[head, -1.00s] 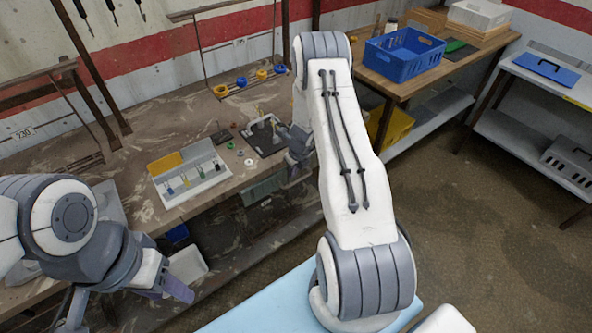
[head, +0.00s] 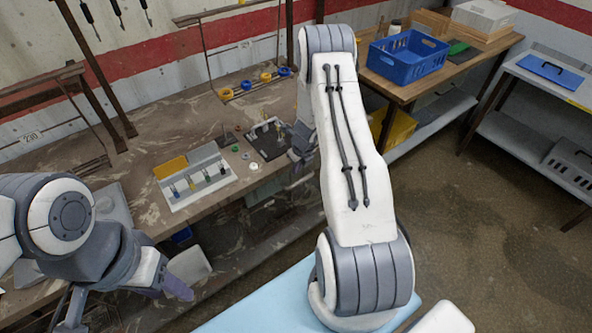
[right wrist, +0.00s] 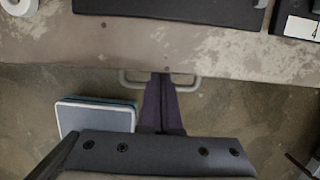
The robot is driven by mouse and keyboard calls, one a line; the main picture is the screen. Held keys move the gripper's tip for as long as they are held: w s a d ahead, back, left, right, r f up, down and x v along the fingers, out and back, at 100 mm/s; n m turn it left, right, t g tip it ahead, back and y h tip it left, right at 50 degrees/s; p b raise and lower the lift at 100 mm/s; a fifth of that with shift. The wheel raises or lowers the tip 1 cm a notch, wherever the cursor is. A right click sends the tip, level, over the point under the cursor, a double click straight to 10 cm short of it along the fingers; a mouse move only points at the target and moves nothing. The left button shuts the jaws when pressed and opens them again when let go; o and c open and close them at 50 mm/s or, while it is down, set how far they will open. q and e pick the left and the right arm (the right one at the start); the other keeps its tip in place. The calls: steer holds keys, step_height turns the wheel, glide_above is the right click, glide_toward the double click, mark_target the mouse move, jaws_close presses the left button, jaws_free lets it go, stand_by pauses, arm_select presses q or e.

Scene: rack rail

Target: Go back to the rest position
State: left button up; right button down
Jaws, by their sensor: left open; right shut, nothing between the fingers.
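My left gripper (head: 177,288) is at the lower left in the head view, in front of the bench and low. One purple finger shows clearly and it holds nothing I can see. My right arm rises through the middle of the head view, its wrist at the bench's front edge beside a black board; its fingers are hidden there. In the right wrist view my right gripper (right wrist: 161,78) is shut and empty, with its fingertips over the bench's front edge, near a pale handle (right wrist: 190,86).
The workbench (head: 150,135) carries a divided tray (head: 205,193), the black board (head: 270,148) with small parts, and yellow and blue rings. A blue crate (head: 405,60) stands on a wooden table at the back right. Open floor (head: 470,240) lies at the right.

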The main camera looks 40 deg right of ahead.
arm_select(q)
step_height(320, 180, up, 5)
steer(key=p, duration=0.4)
arm_select(e)
steer(key=v, duration=0.7)
steer(key=s+a+r+n+y+b, duration=0.1)
steer(key=a+r+n, duration=0.45)
steer(key=a, duration=0.35)
steer(key=s+a+r+n+y, duration=0.1)
steer(key=a+r+n, duration=0.4)
steer(key=a+n, duration=0.3)
steer(key=s+a+r+n+y+b, duration=0.1)
steer(key=s+a+r+n, duration=0.1)
steer(key=a+r+n, duration=0.6)
steer(key=s+a+r+n+g+b, duration=0.2)
steer(key=s+a+r+n+g, duration=0.1)
steer(key=s+a+n, duration=0.95)
arm_select(q)
steer(key=f, duration=0.4)
steer(key=shift+s+d+f+b, duration=0.1)
steer(key=shift+s+f+b, duration=0.2)
steer(key=shift+f+b, duration=0.1)
arm_select(e)
steer(key=s+d+r+n+h, duration=0.2)
steer(key=s+d+n, duration=0.2)
steer(key=s+n, duration=0.5)
steer(key=s, duration=0.3)
